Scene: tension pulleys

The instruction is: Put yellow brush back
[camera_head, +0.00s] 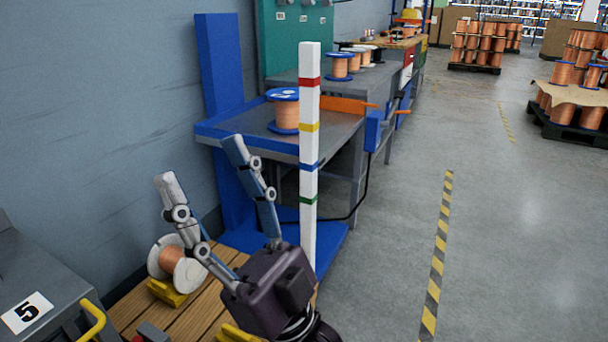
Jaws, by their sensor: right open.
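My right gripper (203,164) is open and empty, its two long fingers spread and pointing up and away over the wooden pallet. I cannot make out a brush for certain. A yellow piece (168,292) lies on the pallet below a white-flanged spool of copper wire (172,262), left of my gripper. Another yellow piece (232,333) shows at the bottom edge, partly hidden by my gripper's body. A white post (309,108) with red, yellow, blue and green bands stands just right of my gripper. My left gripper is not in view.
A blue-framed workbench (262,146) holds a blue-flanged copper spool (286,113). A grey unit marked 5 (60,285) with a yellow handle (93,318) stands at lower left. The wooden pallet (200,308) lies below. Open floor (395,230) is on the right.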

